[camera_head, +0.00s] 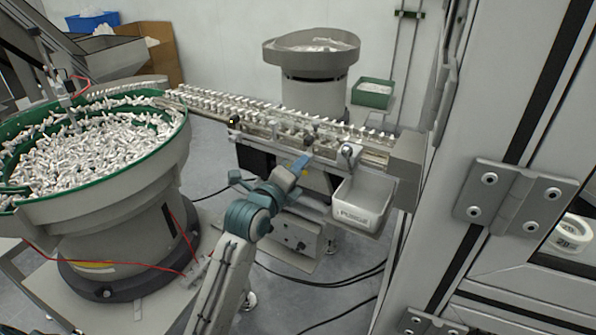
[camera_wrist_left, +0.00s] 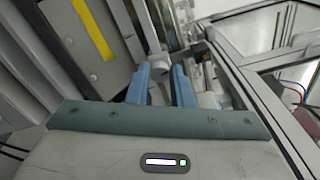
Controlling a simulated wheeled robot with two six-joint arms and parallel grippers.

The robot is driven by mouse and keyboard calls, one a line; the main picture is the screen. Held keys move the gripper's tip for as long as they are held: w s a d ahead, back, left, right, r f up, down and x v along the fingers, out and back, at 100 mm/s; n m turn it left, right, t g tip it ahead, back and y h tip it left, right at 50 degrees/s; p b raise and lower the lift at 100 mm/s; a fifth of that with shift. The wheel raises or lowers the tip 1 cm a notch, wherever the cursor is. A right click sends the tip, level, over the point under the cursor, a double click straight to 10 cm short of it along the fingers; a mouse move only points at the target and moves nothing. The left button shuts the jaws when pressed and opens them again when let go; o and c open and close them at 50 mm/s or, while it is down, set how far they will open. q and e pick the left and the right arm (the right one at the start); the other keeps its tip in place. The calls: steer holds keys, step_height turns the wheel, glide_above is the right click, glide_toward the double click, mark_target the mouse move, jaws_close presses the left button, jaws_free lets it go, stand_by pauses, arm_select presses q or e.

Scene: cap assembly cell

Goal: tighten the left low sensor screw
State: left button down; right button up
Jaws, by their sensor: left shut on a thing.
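My left gripper (camera_head: 303,163) reaches up to the front side of the feed track (camera_head: 255,112), left of the white PURGE bin. In the left wrist view its two blue fingers (camera_wrist_left: 161,78) stand a small gap apart, at a small pale part (camera_wrist_left: 160,73) between their tips. The fingers are shut on this part, which I take to be the left low sensor screw. In the head view the gripper hides the screw. My right gripper is in neither view.
The PURGE bin (camera_head: 361,204) hangs close right of my gripper. A large bowl of white parts (camera_head: 95,240) stands at the left. A machine frame (camera_head: 440,220) rises at the right. Cables lie on the floor.

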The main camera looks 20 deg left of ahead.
arm_select(q)
steer(key=shift+m, duration=1)
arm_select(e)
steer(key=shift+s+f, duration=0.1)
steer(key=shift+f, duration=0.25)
arm_select(q)
steer(key=c, duration=1.3)
jaws_free()
steer(key=s+b, duration=0.1)
steer(key=s, duration=0.2)
steer(key=s+a, duration=0.1)
steer(key=s, duration=0.3)
steer(key=s+b, duration=0.1)
steer(key=s, duration=0.2)
steer(key=shift+s+a+b, duration=0.25)
steer(key=shift+s+b, duration=0.05)
steer(key=shift+s, duration=0.05)
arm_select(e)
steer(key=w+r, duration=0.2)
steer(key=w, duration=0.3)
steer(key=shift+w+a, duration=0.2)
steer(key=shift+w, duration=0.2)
